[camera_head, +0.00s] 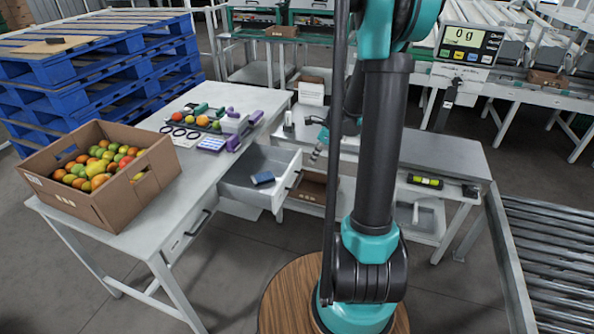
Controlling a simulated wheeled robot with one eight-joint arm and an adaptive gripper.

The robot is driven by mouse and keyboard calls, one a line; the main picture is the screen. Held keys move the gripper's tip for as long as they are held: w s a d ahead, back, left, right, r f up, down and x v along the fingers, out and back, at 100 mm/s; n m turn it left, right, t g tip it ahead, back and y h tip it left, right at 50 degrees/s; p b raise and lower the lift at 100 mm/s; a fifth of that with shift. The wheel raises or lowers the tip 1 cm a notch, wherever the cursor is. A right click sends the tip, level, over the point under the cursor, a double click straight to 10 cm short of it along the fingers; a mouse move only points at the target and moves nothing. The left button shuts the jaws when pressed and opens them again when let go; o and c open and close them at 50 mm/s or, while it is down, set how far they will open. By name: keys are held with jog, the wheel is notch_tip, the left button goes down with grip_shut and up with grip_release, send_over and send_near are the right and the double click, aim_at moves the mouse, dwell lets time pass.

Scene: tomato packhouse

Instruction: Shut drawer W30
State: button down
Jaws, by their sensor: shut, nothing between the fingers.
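One drawer (240,188) stands pulled out from the grey workbench (205,168), its front panel toward the right with a dark handle. A small dark blue box lies inside it. I cannot read any W30 label on it. My gripper (315,153) shows small beside my arm, just right of the open drawer's front and a little above it. It is shut and empty, and partly hidden by my arm. I cannot tell whether it touches the drawer.
A cardboard box of tomatoes (100,213) stands on the bench's near end. A closed drawer handle (197,222) shows below. A second bench (440,153) stands to the right, a roller conveyor (550,255) at far right. Blue pallets (95,85) are stacked at the back left.

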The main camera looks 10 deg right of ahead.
send_near(289, 180)
jog(key=f, duration=0.1)
jog(key=s+d+f, duration=0.1)
jog(key=f, duration=0.1)
jog(key=d+f, duration=0.1)
jog(key=shift+s+f, duration=0.2)
jog(key=shift+w+a+r, duration=0.1)
jog(key=shift+w+a, duration=0.15)
jog(key=shift+a, duration=0.3)
jog(key=shift+w+a+r, duration=0.1)
jog(key=shift+w+a, duration=0.2)
jog(key=shift+a, duration=0.25)
jog(key=shift+w+a, duration=0.4)
jog(key=shift+a, duration=0.15)
jog(key=shift+a, duration=0.15)
jog(key=w+a, duration=0.3)
jog(key=a, duration=0.2)
jog(key=w+a, duration=0.3)
jog(key=a, duration=0.3)
jog(key=w+a, duration=0.3)
jog(key=a, duration=0.2)
jog(key=shift+w+a, duration=0.4)
